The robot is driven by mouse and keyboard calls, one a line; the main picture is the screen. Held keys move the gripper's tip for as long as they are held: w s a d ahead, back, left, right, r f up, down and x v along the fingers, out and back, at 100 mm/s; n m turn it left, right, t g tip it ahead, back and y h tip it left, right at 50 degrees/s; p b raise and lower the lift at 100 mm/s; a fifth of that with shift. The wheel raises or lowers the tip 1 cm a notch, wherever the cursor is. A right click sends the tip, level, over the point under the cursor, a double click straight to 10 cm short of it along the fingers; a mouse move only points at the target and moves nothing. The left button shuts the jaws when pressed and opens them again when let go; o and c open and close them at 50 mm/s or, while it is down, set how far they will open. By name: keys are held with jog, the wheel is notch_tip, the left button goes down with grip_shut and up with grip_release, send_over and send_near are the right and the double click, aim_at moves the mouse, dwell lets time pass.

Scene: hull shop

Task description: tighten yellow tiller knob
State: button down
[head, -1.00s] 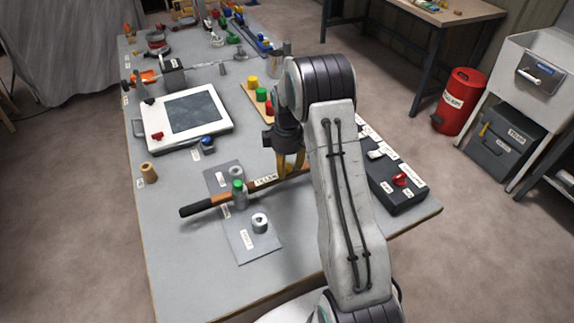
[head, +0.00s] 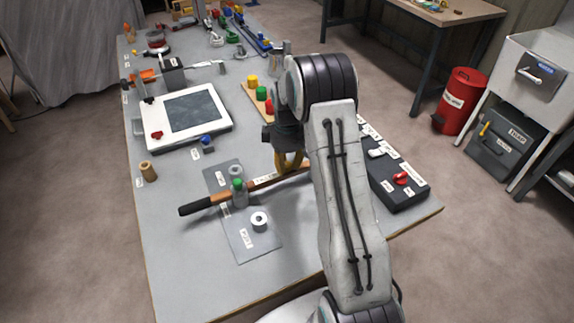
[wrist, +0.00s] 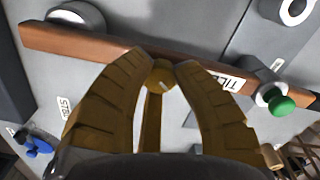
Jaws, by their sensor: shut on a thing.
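The tiller (head: 262,182) is a brown wooden bar with a black grip, lying across the grey table; it also crosses the wrist view (wrist: 100,47). The yellow tiller knob (wrist: 160,76) sits at the bar's near edge in the wrist view, between my fingertips. My gripper (wrist: 161,72) is shut on the knob, one yellow finger on each side. In the head view my gripper (head: 290,166) is low at the bar's right part, and I cannot make out the knob there. How tight the knob is cannot be seen.
A green knob (head: 238,184) stands at the tiller's middle. A black box (head: 398,196) with a red knob is right of my arm. A white-framed panel (head: 218,141) lies behind. The table's front left is clear.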

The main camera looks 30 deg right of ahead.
aim_at(287, 164)
jog(key=m+b, duration=0.1)
jog(key=m, duration=0.4)
jog(key=shift+s+f+m+b, duration=0.1)
jog(key=shift+f+m+b, duration=0.1)
jog(key=shift+m+b, duration=0.15)
jog(key=m+b, duration=0.1)
jog(key=m, duration=0.3)
jog(key=shift+m, duration=0.55)
jog(key=c, duration=0.9)
grip_release()
jog(key=shift+r, duration=0.1)
jog(key=shift+r, duration=0.15)
notch_tip(287, 164, up, 12)
